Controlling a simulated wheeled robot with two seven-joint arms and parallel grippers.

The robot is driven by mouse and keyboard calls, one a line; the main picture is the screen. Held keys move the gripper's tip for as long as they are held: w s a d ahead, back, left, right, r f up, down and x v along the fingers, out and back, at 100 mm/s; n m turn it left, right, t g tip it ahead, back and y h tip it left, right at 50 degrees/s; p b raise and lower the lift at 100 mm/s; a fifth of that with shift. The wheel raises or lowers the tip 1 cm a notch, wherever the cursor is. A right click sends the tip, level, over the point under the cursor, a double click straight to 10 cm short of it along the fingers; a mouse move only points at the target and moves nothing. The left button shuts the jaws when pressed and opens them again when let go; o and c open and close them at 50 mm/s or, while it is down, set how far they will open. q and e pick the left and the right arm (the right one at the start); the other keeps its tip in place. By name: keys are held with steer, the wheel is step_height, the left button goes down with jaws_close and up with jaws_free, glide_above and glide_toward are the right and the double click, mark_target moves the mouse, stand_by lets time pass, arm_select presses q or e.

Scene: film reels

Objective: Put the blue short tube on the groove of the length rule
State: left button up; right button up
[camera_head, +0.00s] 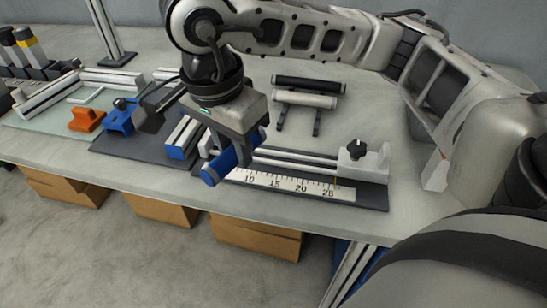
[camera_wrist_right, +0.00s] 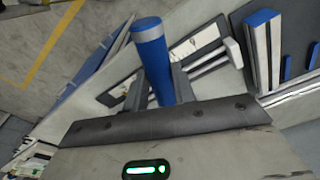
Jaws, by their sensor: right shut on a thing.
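The blue short tube (camera_head: 212,174) is held in my right gripper (camera_head: 240,150), which is shut around its middle. The tube is tilted, its near end toward the front edge of the table. It sits above the left part of the length rule (camera_head: 290,184). In the right wrist view the blue tube (camera_wrist_right: 152,55) sticks out beyond the fingers (camera_wrist_right: 162,85), with a grey band near its end. The rule has a white numbered scale, a rail behind it and a grey block (camera_head: 362,160) with a black knob at its right end. The gripper and tube hide its left end.
A rack (camera_head: 304,98) behind holds one black and one white tube. To the left are an orange block (camera_head: 86,119), a blue clamp block (camera_head: 119,119) and a blue-ended rail (camera_head: 178,150). Cardboard boxes (camera_head: 255,238) stand below the table's front edge.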

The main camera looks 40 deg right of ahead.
steer(key=s+r+m+g+b, duration=0.15)
steer(key=s+r+m, duration=0.25)
steer(key=m, duration=0.9)
steer(key=shift+y, duration=0.3)
steer(key=w+d+f, duration=0.1)
steer(key=w+d, duration=0.1)
steer(key=w+d+f, duration=0.1)
steer(key=w+d, duration=0.1)
steer(key=w+d+f+b, duration=0.1)
steer(key=w+f, duration=0.1)
steer(key=shift+d, duration=0.4)
steer(key=b, duration=0.2)
glide_above(267, 158)
steer(key=a, duration=0.2)
steer(key=f, duration=0.4)
steer(key=shift+s+d, duration=0.25)
steer(key=shift+s, duration=0.15)
steer(key=shift+w+d+f+p, duration=0.2)
steer(key=shift+f+p, duration=0.05)
steer(key=shift+p, duration=0.1)
steer(key=f, duration=0.3)
steer(key=shift+w+d+f, duration=0.25)
steer(key=shift+w+d, duration=0.15)
steer(key=shift+f, duration=0.4)
arm_select(q)
steer(key=shift+w+d+f+t, duration=0.15)
steer(key=shift+d+f+t, duration=0.15)
steer(key=shift+f, duration=0.3)
